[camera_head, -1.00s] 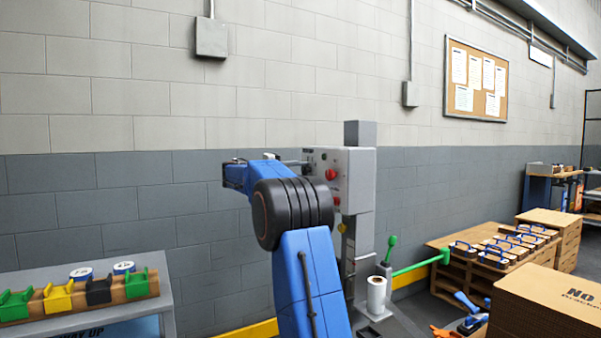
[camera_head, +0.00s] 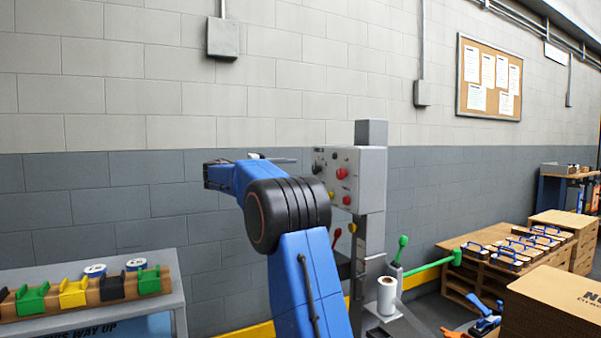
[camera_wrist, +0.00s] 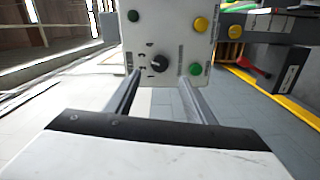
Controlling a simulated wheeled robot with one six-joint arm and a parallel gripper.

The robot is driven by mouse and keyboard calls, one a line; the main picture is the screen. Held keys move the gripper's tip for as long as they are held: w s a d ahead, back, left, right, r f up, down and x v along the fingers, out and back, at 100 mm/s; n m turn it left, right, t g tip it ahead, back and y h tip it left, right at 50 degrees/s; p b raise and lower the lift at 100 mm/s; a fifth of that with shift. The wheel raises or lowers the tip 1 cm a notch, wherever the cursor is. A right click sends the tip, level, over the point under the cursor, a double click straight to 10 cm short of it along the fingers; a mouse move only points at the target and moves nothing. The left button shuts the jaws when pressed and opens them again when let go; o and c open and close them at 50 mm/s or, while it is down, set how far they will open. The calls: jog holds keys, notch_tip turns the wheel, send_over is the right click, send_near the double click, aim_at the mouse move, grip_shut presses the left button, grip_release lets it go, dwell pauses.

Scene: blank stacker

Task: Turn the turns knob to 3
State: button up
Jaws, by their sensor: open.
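The pale control box (camera_head: 372,184) is on a grey column right of my gripper (camera_head: 296,160) in the head view. In the wrist view the white panel (camera_wrist: 176,22) faces me, with a black round knob (camera_wrist: 159,63) low on it. Small dark marks lie left of the knob; I cannot read them or the knob's setting. I cannot tell whether it is labelled turns. My gripper (camera_wrist: 161,72) is open and empty. Its fingers lie either side of the knob in the picture. In the head view the fingertips are a little short of the box.
Green (camera_wrist: 196,69) and yellow (camera_wrist: 200,25) buttons sit near the knob. In the head view, a shelf with coloured holders (camera_head: 92,287) is lower left. A white roll (camera_head: 386,295) and a green-ended lever (camera_head: 402,247) are below the box. Stacked cardboard (camera_head: 555,310) is lower right.

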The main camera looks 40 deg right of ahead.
jog(key=v, duration=0.7)
jog(key=shift+a, duration=0.4)
